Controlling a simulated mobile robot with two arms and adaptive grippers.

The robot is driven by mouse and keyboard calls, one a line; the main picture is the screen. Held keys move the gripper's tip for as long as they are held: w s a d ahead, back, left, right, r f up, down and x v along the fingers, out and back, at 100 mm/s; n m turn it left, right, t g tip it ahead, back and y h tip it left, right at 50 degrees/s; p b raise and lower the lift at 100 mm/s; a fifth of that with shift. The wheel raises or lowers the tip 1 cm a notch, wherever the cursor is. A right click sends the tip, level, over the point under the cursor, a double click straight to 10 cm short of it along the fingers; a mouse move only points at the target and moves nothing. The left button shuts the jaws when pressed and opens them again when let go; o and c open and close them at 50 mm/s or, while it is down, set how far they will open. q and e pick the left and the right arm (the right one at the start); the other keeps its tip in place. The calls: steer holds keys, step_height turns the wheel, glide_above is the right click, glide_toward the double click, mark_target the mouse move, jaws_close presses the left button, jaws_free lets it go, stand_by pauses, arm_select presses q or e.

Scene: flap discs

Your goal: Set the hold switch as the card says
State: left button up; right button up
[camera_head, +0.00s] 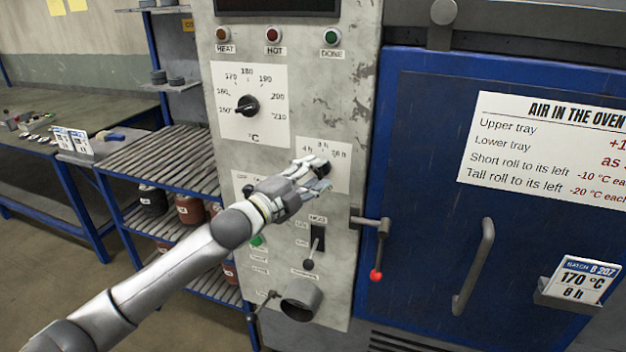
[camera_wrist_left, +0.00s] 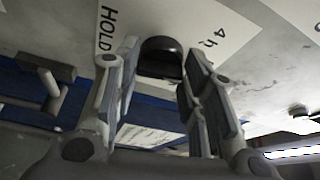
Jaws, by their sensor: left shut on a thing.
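The hold switch (camera_wrist_left: 161,58) is a black knob on a white plate with "HOLD" and "4 h" showing in the wrist view. The card (camera_head: 581,281) on the oven door reads "BATCH B 207", "170 °C", "8 h". My right gripper is not in view.
A temperature dial (camera_head: 246,105) sits above left of the hold switch. A black switch (camera_head: 318,238) and a grey pipe end (camera_head: 301,301) are below. A red-tipped lever (camera_head: 376,252) and a door handle (camera_head: 474,268) stick out at the right.

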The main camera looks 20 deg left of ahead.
arm_select(q)
steer(key=shift+d+f+n+t+y+b, duration=0.15)
steer(key=shift+n+t+b, duration=0.4)
steer(key=shift+n, duration=0.65)
steer(key=shift+a+f+n+t+y+b, duration=0.1)
steer(key=shift+n+t+b, duration=0.2)
steer(key=shift+n+b, duration=0.7)
steer(key=shift+d+f+n+t+y+b, duration=0.15)
steer(key=shift+n+t+b, duration=0.3)
steer(key=shift+n, duration=0.95)
steer(key=shift+r+n, duration=0.15)
steer(key=shift+n, duration=0.15)
steer(key=o, duration=1)
steer(key=v, duration=1.2)
